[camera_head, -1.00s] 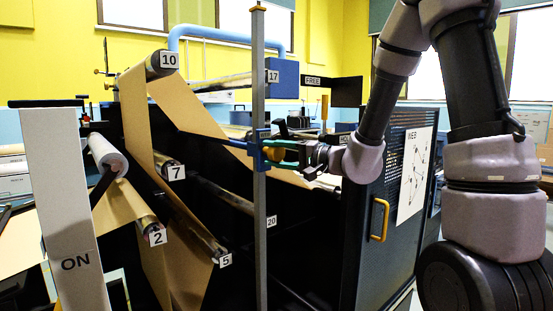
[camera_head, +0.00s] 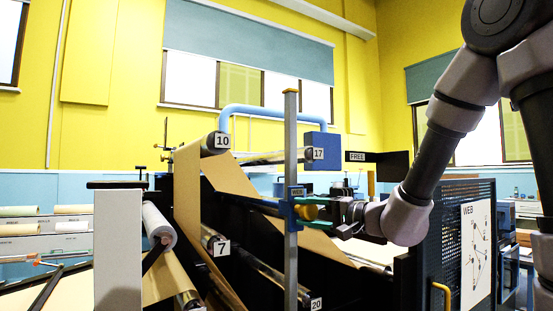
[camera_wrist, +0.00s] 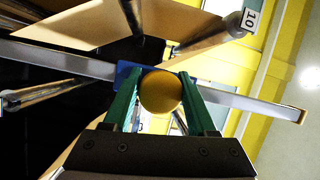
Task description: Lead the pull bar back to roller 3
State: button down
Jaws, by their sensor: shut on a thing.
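My gripper (camera_head: 312,211) has green fingers, shut on a round yellow knob (camera_wrist: 160,92) in the wrist view. A thin blue bar (camera_head: 262,202), perhaps the pull bar, runs left from the block beside the brown paper web (camera_head: 232,180). The web passes over roller 10 (camera_head: 215,142). Roller 7 (camera_head: 212,240) is lower left. I see no label 3, so I cannot tell where roller 3 is.
Roller 17 (camera_head: 285,157) is behind the post and label 20 (camera_head: 316,304) below it. A FREE sign (camera_head: 357,156) stands right of the post. A dark mesh guard panel (camera_head: 455,235) is at right, a pale pillar (camera_head: 118,245) at left.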

jog(key=s+a+r, duration=0.3)
jog(key=a+r, duration=0.1)
jog(key=r, duration=0.4)
jog(key=s+a+r, duration=0.3)
jog(key=a+r, duration=0.1)
jog(key=r, duration=0.4)
jog(key=s+a+r, duration=0.3)
jog(key=a+r, duration=0.1)
jog(key=r, duration=0.4)
jog(key=shift+a, duration=0.2)
jog(key=s+a, duration=0.1)
jog(key=a, duration=0.1)
jog(key=s+a, duration=0.2)
jog(key=shift+a, duration=0.15)
jog(key=shift+s, duration=0.1)
jog(key=shift+s+a+f, duration=0.35)
jog(key=shift+a+f, duration=0.15)
jog(key=shift+f, duration=0.2)
jog(key=shift+s+a+f, duration=0.35)
jog(key=shift+a+f, duration=0.1)
jog(key=shift+f, duration=0.2)
jog(key=shift+s+a+f, duration=0.35)
jog(key=shift+a+f, duration=0.15)
jog(key=shift+f, duration=0.2)
notch_tip(320, 180, down, 15)
jog(key=shift+f, duration=0.2)
